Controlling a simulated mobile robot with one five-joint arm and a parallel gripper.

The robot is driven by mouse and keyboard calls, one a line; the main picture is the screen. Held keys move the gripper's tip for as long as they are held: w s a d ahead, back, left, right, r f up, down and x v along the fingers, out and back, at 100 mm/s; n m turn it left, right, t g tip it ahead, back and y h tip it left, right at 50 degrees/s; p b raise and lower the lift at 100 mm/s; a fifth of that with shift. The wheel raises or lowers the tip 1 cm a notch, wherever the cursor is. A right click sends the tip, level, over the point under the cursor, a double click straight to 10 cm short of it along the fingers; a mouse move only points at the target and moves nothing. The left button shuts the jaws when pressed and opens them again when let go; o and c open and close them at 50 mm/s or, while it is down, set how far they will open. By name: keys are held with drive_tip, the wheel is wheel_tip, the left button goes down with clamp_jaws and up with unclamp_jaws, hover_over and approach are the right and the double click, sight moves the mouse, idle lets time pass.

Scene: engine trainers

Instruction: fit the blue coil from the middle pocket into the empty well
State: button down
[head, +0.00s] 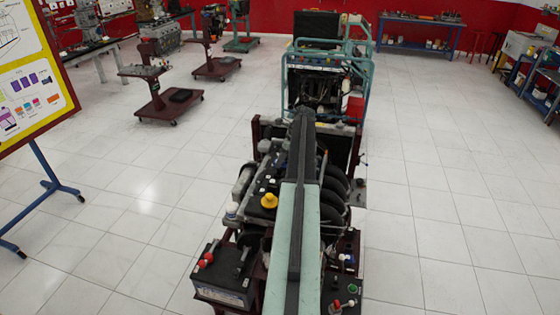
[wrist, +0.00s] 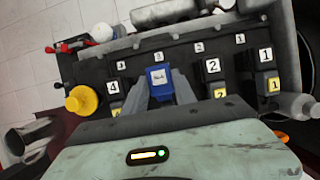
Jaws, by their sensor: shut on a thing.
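In the wrist view, the blue coil (wrist: 158,77) is between the two grey fingers of my gripper (wrist: 161,90), which is shut on it. The coil is over the black engine cover (wrist: 140,62), in the row between the white labels 4 (wrist: 113,87) and 2 (wrist: 213,65). The empty well is not visible; the coil and fingers cover that spot. I cannot tell whether the coil is above the cover or seated in it. Dark coils with yellow labels (wrist: 219,92) (wrist: 273,84) sit to the right. The middle pocket cannot be made out.
A yellow cap (wrist: 82,99) stands at the left of the cover; it also shows in the head view (head: 269,200). A black battery (head: 222,275) sits at the engine's left. A teal-framed trainer (head: 325,60) stands behind.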

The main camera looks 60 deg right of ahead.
drive_tip(key=shift+f+b, duration=0.8)
drive_tip(key=shift+f, duration=0.15)
drive_tip(key=shift+f, duration=0.1)
drive_tip(key=shift+f+b, duration=0.6)
drive_tip(key=shift+b, duration=0.1)
drive_tip(key=c, duration=0.6)
unclamp_jaws()
drive_tip(key=shift+r, duration=0.15)
drive_tip(key=shift+r+p, duration=1.4)
drive_tip(key=shift+p, duration=0.15)
